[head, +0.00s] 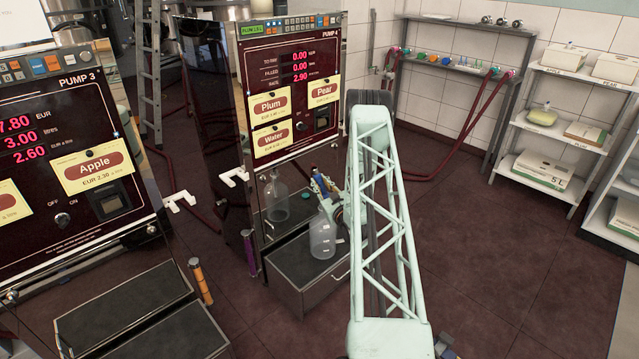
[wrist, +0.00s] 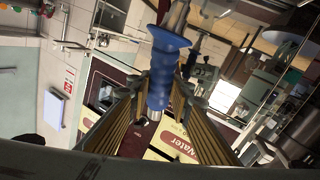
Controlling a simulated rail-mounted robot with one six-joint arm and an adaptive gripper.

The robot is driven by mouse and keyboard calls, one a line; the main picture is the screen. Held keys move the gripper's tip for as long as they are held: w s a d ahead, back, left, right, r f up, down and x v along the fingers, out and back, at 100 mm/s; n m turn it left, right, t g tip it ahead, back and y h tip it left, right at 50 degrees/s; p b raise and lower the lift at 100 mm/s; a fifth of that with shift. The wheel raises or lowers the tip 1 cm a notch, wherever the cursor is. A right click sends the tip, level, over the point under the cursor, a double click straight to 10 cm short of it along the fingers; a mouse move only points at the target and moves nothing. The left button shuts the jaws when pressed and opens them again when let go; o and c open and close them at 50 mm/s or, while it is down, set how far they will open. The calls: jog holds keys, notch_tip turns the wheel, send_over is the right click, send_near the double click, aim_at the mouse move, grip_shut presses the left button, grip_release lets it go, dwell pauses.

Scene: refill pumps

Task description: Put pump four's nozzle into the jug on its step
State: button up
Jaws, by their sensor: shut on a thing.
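Pump four (head: 297,85) stands in the middle of the head view with Plum, Pear and Water labels. A translucent jug (head: 322,240) stands upright on the dark step (head: 290,268) at its foot. My gripper (head: 334,203) is just above and beside the jug's neck, partly hidden by my arm. It is shut on a nozzle with a blue ribbed grip (head: 320,184). In the wrist view the blue nozzle (wrist: 165,68) lies between my fingers (wrist: 158,98), with metal at both ends. I cannot tell whether its spout is in the jug's mouth.
A jug shape (head: 277,199) shows in the shiny lower panel, probably a reflection. A purple-gripped nozzle (head: 249,252) and an orange-gripped one (head: 201,282) hang to the left. Pump three (head: 75,150) stands at the left. The floor (head: 500,250) at the right is clear.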

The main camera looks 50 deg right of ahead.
jog(key=shift+f+b, duration=1.55)
jog(key=shift+f, duration=0.95)
jog(key=o, duration=1)
jog(key=shift+s, duration=0.15)
jog(key=v, duration=1.1)
jog(key=shift+s+a, duration=0.2)
jog(key=shift+s, duration=0.15)
